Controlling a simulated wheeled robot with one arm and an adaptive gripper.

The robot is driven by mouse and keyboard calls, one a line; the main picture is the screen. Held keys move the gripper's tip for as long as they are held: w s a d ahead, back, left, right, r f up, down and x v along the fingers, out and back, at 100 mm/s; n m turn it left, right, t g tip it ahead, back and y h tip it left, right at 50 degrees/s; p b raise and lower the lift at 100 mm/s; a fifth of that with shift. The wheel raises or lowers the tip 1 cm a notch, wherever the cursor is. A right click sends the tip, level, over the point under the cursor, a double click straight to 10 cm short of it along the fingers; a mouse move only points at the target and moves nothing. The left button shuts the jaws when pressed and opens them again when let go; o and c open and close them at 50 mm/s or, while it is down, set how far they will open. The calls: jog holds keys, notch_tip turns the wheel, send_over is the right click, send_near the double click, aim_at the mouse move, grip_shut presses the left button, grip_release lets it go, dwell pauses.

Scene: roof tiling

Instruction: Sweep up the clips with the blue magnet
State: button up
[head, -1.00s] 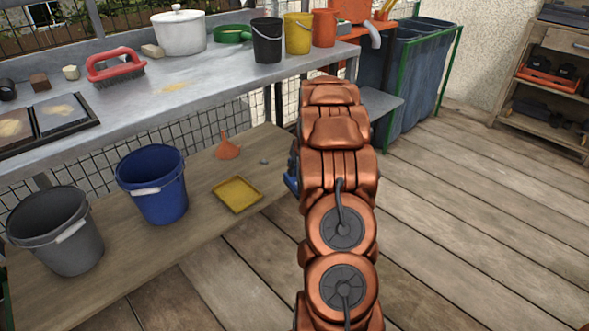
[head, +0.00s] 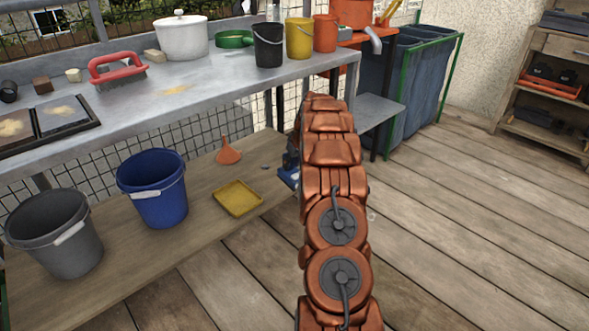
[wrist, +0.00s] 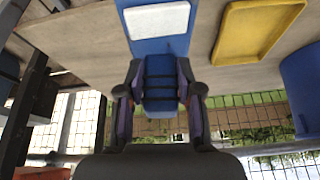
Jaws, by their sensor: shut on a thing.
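The blue magnet (wrist: 160,48), a block with a white panel, is held between the fingers of my gripper (wrist: 160,88) in the wrist view. In the head view the magnet (head: 288,177) shows just left of my arm, low at the right end of the wooden lower shelf. I cannot tell whether it touches the shelf. My arm hides most of my gripper there. A small dark grey patch (head: 265,167) lies on the shelf left of the magnet; it is too small to tell whether it is clips. No clips can be made out in the wrist view.
A yellow tray (head: 237,198), an orange funnel (head: 228,152), a blue bucket (head: 154,190) and a grey bucket (head: 58,235) stand on the lower shelf (head: 135,262). The metal worktop (head: 215,82) overhangs it. The plank floor to the right is clear.

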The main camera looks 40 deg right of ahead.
jog(key=shift+w+d+f+n+b, duration=0.15)
jog(key=shift+w+d+f+b, duration=0.05)
jog(key=shift+w+d, duration=0.4)
jog(key=shift+w+d+f+n+b, duration=0.2)
jog(key=shift+w+d, duration=0.25)
jog(key=shift+w, duration=0.2)
jog(key=shift+w+d+f+n+b, duration=0.25)
jog(key=shift+w+d+f+b, duration=0.1)
jog(key=shift+w+d, duration=0.25)
jog(key=shift+w+d+f, duration=0.15)
jog(key=shift+d+f, duration=0.05)
jog(key=shift+d, duration=0.1)
jog(key=shift+d+f, duration=0.1)
jog(key=shift+f, duration=0.05)
